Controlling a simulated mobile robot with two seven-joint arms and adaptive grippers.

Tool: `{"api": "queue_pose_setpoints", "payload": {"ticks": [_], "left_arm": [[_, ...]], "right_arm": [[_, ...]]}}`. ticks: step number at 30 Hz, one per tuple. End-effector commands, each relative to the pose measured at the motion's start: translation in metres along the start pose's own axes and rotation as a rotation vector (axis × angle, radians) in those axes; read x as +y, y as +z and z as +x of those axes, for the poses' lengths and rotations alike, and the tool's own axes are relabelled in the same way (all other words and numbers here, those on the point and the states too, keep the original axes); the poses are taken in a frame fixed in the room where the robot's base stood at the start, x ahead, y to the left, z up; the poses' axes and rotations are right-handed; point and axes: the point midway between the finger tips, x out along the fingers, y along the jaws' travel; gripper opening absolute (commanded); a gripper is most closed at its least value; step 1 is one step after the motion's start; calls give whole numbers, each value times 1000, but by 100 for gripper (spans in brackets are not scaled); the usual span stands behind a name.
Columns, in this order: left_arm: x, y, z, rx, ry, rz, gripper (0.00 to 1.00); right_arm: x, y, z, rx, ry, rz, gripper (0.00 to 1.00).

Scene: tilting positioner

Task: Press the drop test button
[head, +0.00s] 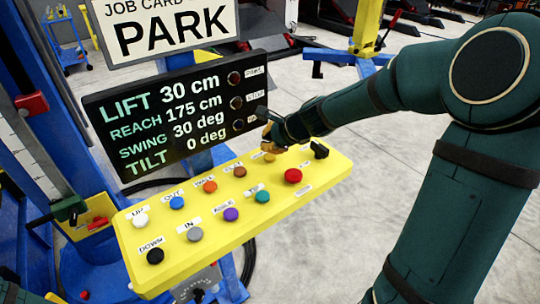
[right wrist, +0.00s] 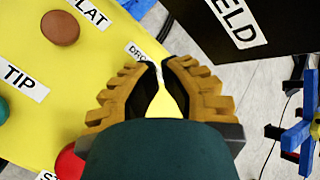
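The yellow button panel (head: 240,222) stands below the display, its top face tilted toward me. A small yellow button (head: 269,156) shows at its far edge, just below my right gripper (head: 268,141). In the right wrist view, a label starting "DRO" (right wrist: 137,54) is partly covered by the right gripper (right wrist: 162,72). Its fingertips are drawn together, with nothing held between them; yellow shows behind the gap. I cannot tell whether they touch the button.
A red button (head: 293,175) and a black switch (head: 319,149) sit right of the gripper. A brown button (head: 240,171) is to its left. The black display (head: 150,130) reads lift 30 cm, tilt 0 deg, and stands close behind. Open floor lies right of the panel.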

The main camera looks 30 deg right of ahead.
Motion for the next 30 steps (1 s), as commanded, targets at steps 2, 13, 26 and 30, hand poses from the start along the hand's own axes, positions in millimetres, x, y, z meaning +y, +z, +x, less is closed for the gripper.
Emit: {"api": "queue_pose_setpoints", "payload": {"ticks": [2,13,26,30], "left_arm": [[0,0,1,0,0,0,0],[-3,1,8,0,0,0,0],[-4,1,10,0,0,0,0],[-4,1,11,0,0,0,0]], "right_arm": [[1,-1,1,0,0,0,0],[4,-4,6,0,0,0,0],[5,-5,7,0,0,0,0],[6,-6,8,0,0,0,0]]}}
